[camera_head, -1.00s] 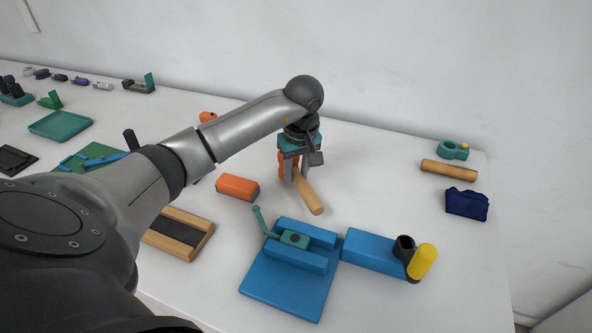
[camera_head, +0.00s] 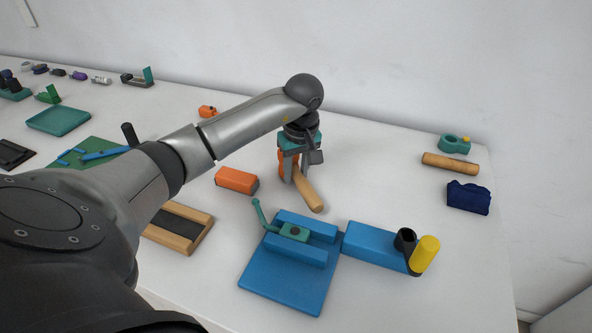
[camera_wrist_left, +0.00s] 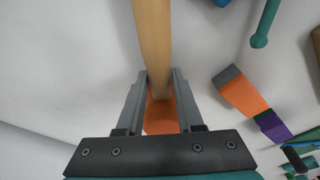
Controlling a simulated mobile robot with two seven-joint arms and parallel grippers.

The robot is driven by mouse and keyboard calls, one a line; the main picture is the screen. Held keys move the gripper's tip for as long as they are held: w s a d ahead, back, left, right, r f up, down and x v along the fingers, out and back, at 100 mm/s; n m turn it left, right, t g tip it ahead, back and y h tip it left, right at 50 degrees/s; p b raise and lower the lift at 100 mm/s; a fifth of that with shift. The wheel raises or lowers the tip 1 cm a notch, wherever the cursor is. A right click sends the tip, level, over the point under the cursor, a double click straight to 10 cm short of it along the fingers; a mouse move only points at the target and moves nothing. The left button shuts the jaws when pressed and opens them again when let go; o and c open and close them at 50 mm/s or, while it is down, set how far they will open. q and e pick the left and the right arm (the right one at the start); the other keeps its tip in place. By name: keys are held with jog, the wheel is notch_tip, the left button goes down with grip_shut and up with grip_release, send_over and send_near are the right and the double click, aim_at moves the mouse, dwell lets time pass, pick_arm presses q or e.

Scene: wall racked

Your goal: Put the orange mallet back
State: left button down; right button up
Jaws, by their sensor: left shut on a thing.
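The orange mallet has a pale wooden handle (camera_head: 310,192) and an orange head (camera_head: 284,160), partly hidden by the gripper in the head view. My left gripper (camera_head: 295,177) is shut on the mallet, pointing down over the right half of the bench. In the left wrist view, the fingers (camera_wrist_left: 160,85) stand on either side of the handle (camera_wrist_left: 153,35), with the orange head (camera_wrist_left: 160,115) between them. I cannot tell how far the mallet is above the bench. My right gripper is not in view.
An orange block (camera_head: 236,180) lies left of the mallet. A blue fixture (camera_head: 285,285) with a teal lever stands in front, beside a blue block with a black ring (camera_head: 405,240) and yellow cylinder (camera_head: 425,253). A wooden cylinder (camera_head: 450,164) and navy item (camera_head: 468,197) lie right.

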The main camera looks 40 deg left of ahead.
aim_at(300, 176)
pick_arm(q)
jog(key=shift+f, duration=0.15)
jog(key=shift+c, duration=2.3)
grip_release()
notch_tip(300, 176, up, 15)
jog(key=s+d+p, duration=0.1)
jog(key=d, duration=0.1)
jog(key=shift+p, duration=0.35)
